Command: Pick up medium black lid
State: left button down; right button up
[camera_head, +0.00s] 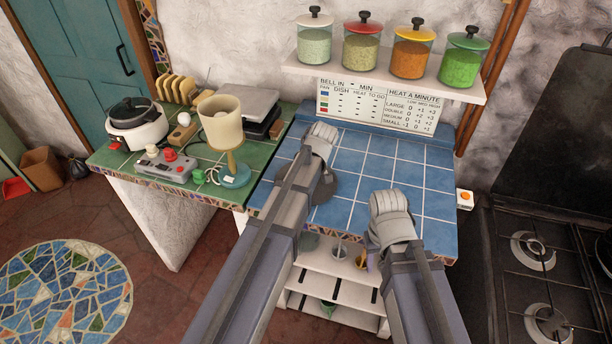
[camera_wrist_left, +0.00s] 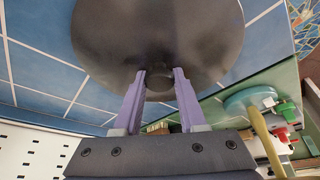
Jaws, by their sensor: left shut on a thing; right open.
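The black lid (camera_wrist_left: 160,35) is a large dark round disc with a small knob, filling the upper middle of the left wrist view. My left gripper (camera_wrist_left: 160,76) has its two purple fingers shut on the knob. In the head view the lid (camera_head: 322,188) shows only in part, dark beside my left forearm over the blue tiled counter. My arm covers the rest of it and the left fingers there. I cannot tell whether the lid touches the tiles. My right gripper (camera_head: 389,207) is open and empty over the front right of the blue counter.
The blue tiled counter (camera_head: 405,170) is clear at the back and right. On the green counter stand a lamp (camera_head: 222,125), a rice cooker (camera_head: 136,122) and a grey control box (camera_head: 165,165). A shelf with several jars (camera_head: 411,55) hangs above. A stove (camera_head: 545,260) is at right.

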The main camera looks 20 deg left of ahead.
pick_arm(q)
notch_tip(320, 180, up, 10)
jog(key=p, duration=0.9)
jog(key=shift+p, duration=0.3)
notch_tip(320, 180, down, 4)
jog(key=b, duration=0.3)
jog(key=shift+r, duration=0.4)
